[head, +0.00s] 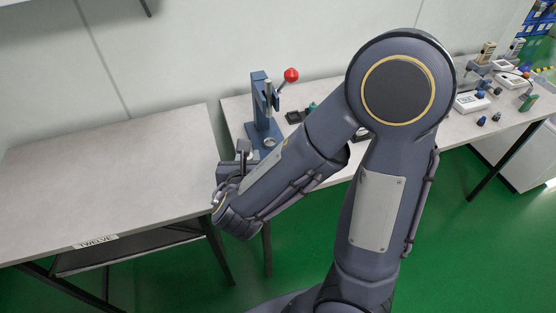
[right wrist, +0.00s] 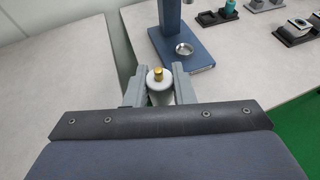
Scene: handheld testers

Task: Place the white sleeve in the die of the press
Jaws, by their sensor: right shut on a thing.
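My right gripper (head: 241,154) is in front of and left of the press in the head view. In the right wrist view the gripper (right wrist: 158,80) is shut on the white sleeve (right wrist: 160,91), a white cylinder with a brass piece at its top. The blue press (head: 261,102) stands on the bench with a red-knobbed lever (head: 291,75). Its die (head: 270,142) is a round metal cup on the base; in the right wrist view the die (right wrist: 184,49) is beyond and right of the sleeve, apart from it. My left gripper is not in view.
An empty table (head: 110,170) labelled TWELVE stands at left, with a gap before the bench (head: 236,112). Black holders (head: 295,117) sit right of the press, partly hidden by my arm. Handheld testers (head: 471,103) and small parts lie at the bench's right end.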

